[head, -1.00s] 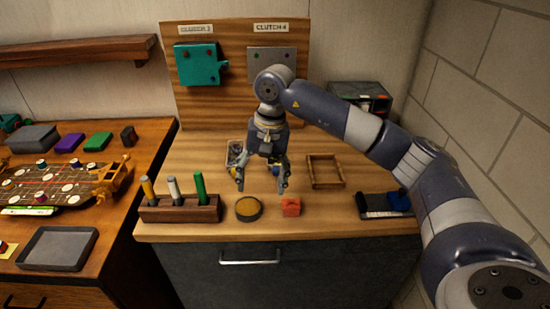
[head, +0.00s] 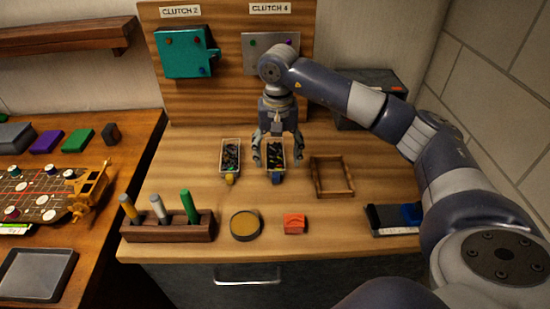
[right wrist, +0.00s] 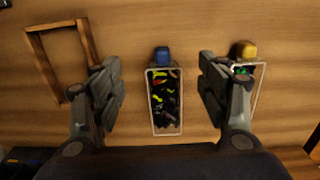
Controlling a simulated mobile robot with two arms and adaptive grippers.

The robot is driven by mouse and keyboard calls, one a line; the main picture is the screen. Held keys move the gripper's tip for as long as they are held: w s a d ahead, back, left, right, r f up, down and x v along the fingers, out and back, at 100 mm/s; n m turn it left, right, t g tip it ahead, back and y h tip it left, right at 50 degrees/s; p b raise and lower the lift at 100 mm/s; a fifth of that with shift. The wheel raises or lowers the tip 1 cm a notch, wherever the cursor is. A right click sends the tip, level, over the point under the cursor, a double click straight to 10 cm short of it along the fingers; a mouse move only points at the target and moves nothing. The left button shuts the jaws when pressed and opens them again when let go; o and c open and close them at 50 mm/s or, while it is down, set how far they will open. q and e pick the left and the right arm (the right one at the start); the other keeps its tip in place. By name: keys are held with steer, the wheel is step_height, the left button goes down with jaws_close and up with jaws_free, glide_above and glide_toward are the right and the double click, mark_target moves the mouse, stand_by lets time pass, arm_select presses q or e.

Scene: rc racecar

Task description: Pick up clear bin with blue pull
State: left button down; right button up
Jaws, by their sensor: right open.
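The clear bin with the blue pull (head: 276,159) stands on the wooden bench and holds dark and coloured small parts. In the right wrist view the bin (right wrist: 152,103) lies between the fingers, with its blue pull (right wrist: 162,56) at the upper end. My right gripper (head: 271,160) is open and above the bin, one finger on each side; it also shows in the right wrist view (right wrist: 162,88). I cannot tell how high the fingertips are above the bench. My left gripper is not in view.
A similar bin with a yellow pull (head: 230,158) stands close on the left. An empty wooden frame (head: 350,178) lies to the right. A pen block (head: 165,228), a round tin (head: 245,226) and a red block (head: 294,223) line the front.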

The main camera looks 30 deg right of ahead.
mark_target(276, 176)
steer(key=shift+s+f, duration=0.15)
steer(key=shift+f, duration=1)
steer(key=f, duration=0.1)
steer(key=f+p, duration=0.2)
steer(key=shift+a+f, duration=0.2)
steer(key=shift+a, duration=0.05)
steer(key=shift+f, duration=0.7)
steer(key=c, duration=1.1)
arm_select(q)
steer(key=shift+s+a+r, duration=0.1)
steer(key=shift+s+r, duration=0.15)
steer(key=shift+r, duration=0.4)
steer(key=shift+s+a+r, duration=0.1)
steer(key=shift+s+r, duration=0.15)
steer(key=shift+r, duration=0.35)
arm_select(e)
steer(key=shift+c, duration=0.8)
